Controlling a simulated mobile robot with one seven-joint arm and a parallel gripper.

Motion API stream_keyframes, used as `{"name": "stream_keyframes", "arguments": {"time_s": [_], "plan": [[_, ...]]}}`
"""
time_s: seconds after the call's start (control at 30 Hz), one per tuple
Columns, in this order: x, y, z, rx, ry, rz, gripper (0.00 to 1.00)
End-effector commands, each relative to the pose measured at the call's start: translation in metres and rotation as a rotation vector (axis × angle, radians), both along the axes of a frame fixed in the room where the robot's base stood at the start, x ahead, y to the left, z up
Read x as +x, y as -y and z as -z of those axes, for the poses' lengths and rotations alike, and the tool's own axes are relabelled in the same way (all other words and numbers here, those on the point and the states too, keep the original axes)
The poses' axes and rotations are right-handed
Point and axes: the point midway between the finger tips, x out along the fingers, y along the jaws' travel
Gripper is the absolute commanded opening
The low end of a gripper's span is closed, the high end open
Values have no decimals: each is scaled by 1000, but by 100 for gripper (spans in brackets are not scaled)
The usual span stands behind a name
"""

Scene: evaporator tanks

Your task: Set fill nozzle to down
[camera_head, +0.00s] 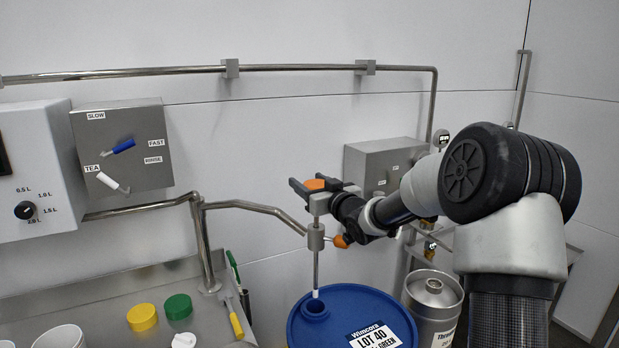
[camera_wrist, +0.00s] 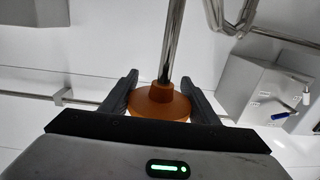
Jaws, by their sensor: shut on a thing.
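The fill nozzle (camera_head: 316,258) is a thin upright steel tube hung from a bent pipe arm. It has an orange knob (camera_head: 314,184) on top, also seen in the wrist view (camera_wrist: 160,103). My gripper (camera_head: 316,185) is shut on this orange knob, one finger on each side in the wrist view. The nozzle's pale tip is at or just above the round opening (camera_head: 316,308) of the blue drum (camera_head: 350,305); I cannot tell whether it is inside. A second orange knob (camera_head: 340,241) sits at the side of the nozzle's clamp block.
A steel can (camera_head: 433,300) stands right of the drum. A control box with blue and white levers (camera_head: 122,155) is on the left wall. Yellow (camera_head: 142,317) and green (camera_head: 178,306) lids lie on the steel bench. A grey box (camera_head: 385,165) is behind my arm.

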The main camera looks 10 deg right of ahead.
Motion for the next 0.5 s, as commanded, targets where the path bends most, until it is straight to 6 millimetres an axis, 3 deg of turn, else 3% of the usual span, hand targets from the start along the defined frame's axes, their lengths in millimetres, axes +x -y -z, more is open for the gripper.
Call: {"name": "stream_keyframes", "arguments": {"time_s": [0.03,0.2,0.5], "plan": [[0,0,23,-1,-5,-1,14],[0,0,46,-1,-6,-1,14],[-1,0,56,-2,-6,0,14]]}}
